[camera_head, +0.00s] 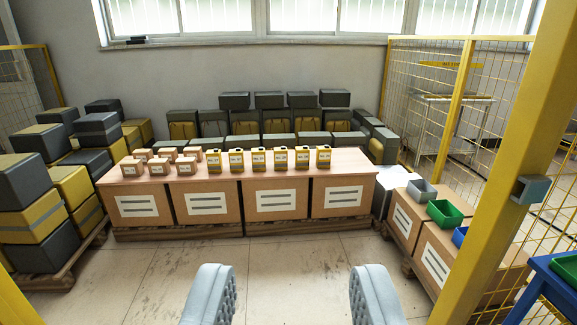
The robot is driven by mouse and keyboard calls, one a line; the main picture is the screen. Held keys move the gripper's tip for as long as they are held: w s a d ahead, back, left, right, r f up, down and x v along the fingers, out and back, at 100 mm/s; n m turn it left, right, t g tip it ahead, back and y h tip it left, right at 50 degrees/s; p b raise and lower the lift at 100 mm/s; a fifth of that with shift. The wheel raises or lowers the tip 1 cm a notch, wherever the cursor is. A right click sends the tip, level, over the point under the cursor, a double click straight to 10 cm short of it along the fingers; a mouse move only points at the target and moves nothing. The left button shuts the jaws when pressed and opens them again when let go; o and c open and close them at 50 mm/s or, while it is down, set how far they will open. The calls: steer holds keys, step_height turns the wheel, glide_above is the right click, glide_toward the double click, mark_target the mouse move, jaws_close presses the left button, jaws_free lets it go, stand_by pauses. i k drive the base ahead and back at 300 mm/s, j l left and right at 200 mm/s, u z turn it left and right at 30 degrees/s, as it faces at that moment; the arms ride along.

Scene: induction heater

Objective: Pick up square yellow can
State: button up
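Several square yellow cans with dark tops and white labels stand upright in a row on the wooden top (345,160) of a row of boxes. One is the can at the left end (214,161), another is near the middle (259,160), and another is at the right end (323,157). My gripper (292,290) shows at the bottom of the view with its two grey padded fingers wide apart. It is open and empty, over the bare floor, well short of the cans.
Small cardboard boxes (159,166) stand left of the cans. Stacked dark and yellow crates (30,215) fill the left side. Grey, green (444,213) and blue bins sit on cartons at right. A yellow post (510,150) and mesh fence stand at right. The floor (290,255) ahead is clear.

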mark_target(280, 153)
steer(key=i, duration=3.35)
steer(key=i+u, duration=0.2)
steer(key=i, duration=0.25)
